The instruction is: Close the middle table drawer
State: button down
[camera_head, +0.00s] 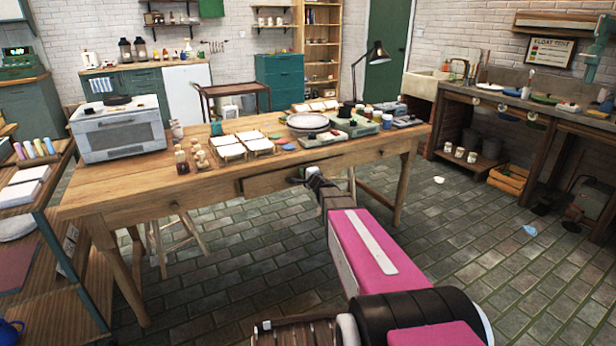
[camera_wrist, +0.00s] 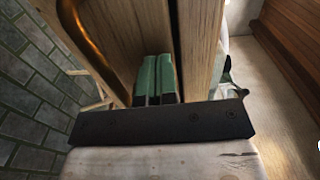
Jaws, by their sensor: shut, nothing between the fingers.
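The wooden work table (camera_head: 110,190) stands in the middle of the head view. Its middle drawer (camera_head: 268,184) is in the long front side, and its front seems to stand slightly out from the table. My gripper (camera_head: 309,171) is at the right part of that drawer front, just below the tabletop edge. In the wrist view my gripper's green fingertips (camera_wrist: 155,78) are together and empty, close against wooden boards (camera_wrist: 200,45). A curved copper-coloured handle (camera_wrist: 80,35) is to their left. I cannot tell whether the fingers touch the wood.
A toaster oven (camera_head: 120,128), trays (camera_head: 228,148), a plate stack (camera_head: 308,122) and a black lamp (camera_head: 372,55) stand on the table. A wooden shelf (camera_head: 45,240) is at the left and a sink bench (camera_head: 470,97) at the right. The tiled floor before the table is clear.

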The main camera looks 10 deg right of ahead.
aim_at(299, 166)
jog(key=shift+w+a, duration=0.1)
jog(key=shift+w, duration=0.15)
jog(key=x, duration=0.4)
jog(key=shift+w, duration=0.3)
jog(key=shift+w+a, duration=0.15)
jog(key=shift+w, duration=0.2)
